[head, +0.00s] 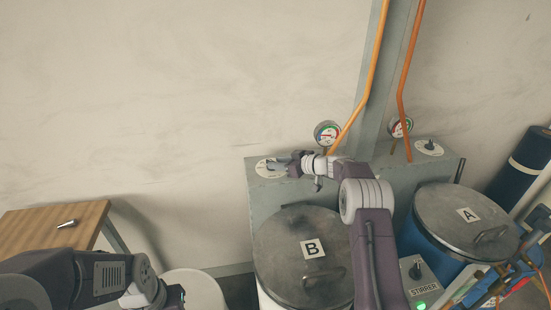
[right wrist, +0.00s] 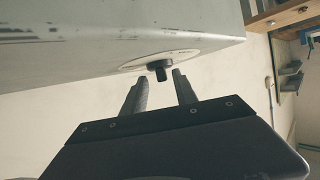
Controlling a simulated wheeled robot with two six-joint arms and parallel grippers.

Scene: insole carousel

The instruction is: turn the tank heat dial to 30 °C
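A round white dial plate (head: 268,168) with a dark knob is on the grey panel behind drum B. My right gripper (head: 284,163) is at this dial and hides part of it. In the right wrist view, the black knob (right wrist: 159,74) on its pale plate (right wrist: 150,61) stands between the tips of my right gripper (right wrist: 157,80). The two fingers are apart, with gaps beside the knob, so it is open. The scale marks and the knob's setting are too small to read. My left arm is at the lower left; its gripper is not visible.
A second dial (head: 430,147) is on the panel behind drum A (head: 440,204). Gauges (head: 327,133) and orange pipes (head: 371,75) rise beside my right arm. Drum B's lid (head: 285,255) lies below it. A wooden table (head: 40,223) is at left.

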